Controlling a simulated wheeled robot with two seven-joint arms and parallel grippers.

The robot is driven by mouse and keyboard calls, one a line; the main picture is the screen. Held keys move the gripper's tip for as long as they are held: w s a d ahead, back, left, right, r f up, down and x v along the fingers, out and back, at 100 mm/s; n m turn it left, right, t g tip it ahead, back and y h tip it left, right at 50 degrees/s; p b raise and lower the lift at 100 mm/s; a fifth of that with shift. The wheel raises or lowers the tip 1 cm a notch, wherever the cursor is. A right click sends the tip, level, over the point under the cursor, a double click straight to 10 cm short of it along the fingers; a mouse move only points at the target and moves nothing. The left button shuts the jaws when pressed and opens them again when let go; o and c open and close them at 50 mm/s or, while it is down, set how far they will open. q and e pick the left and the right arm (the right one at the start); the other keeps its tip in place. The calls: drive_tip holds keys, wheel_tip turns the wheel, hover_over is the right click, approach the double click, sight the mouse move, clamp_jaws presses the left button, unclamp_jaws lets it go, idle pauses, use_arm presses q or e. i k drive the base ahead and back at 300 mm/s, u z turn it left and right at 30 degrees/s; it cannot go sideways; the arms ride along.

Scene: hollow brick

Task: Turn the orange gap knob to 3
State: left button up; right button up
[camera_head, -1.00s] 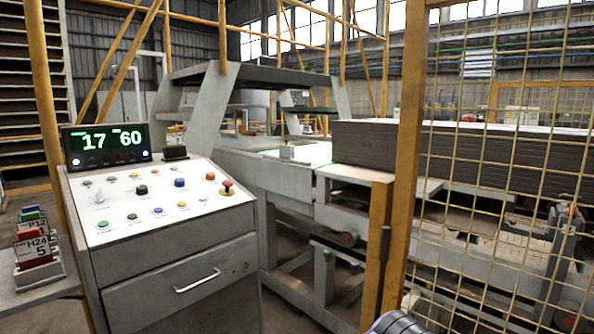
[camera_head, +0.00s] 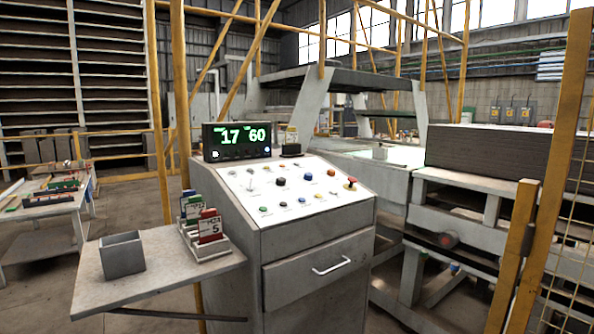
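The control panel (camera_head: 296,211) has a sloped white top with several small coloured knobs and buttons. A small orange knob (camera_head: 331,172) sits at the top right of this panel, near a red mushroom button (camera_head: 350,183). Its pointer and any scale marks are too small to read. The black display (camera_head: 237,140) behind the panel shows 17 and 60 in green digits. Neither of my grippers is in view.
A shelf (camera_head: 150,281) left of the panel holds a grey open box (camera_head: 122,255) and a rack (camera_head: 208,246) of coloured cards. A yellow post (camera_head: 545,180) and mesh fence stand at the right. A grey drawer cabinet (camera_head: 318,265) supports the panel.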

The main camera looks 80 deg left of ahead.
sight(330, 172)
drive_tip(key=k, duration=0.45)
drive_tip(key=u, duration=0.8)
